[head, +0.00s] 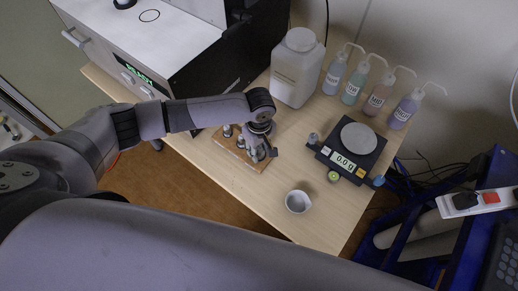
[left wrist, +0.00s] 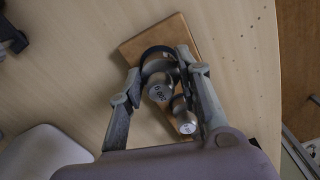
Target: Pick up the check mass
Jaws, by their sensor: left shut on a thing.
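Metal check masses stand on a small wooden block, which shows in the head view (head: 232,155) and in the left wrist view (left wrist: 135,48). My left gripper (head: 262,155) is over the right end of the block. In the left wrist view the left gripper (left wrist: 160,68) is shut on a metal mass (left wrist: 158,90) with a printed label, one finger on each side. Another metal mass (left wrist: 184,120) stands close beside the right finger. In the head view a further mass (head: 228,130) shows left of the gripper. I cannot tell whether the held mass is clear of the block. My right gripper is not in view.
A balance (head: 335,158) reading 0.0 g with a round pan (head: 358,138) stands to the right. A white jug (head: 298,68) and several wash bottles (head: 378,95) line the back. A large analyser (head: 150,40) stands left.

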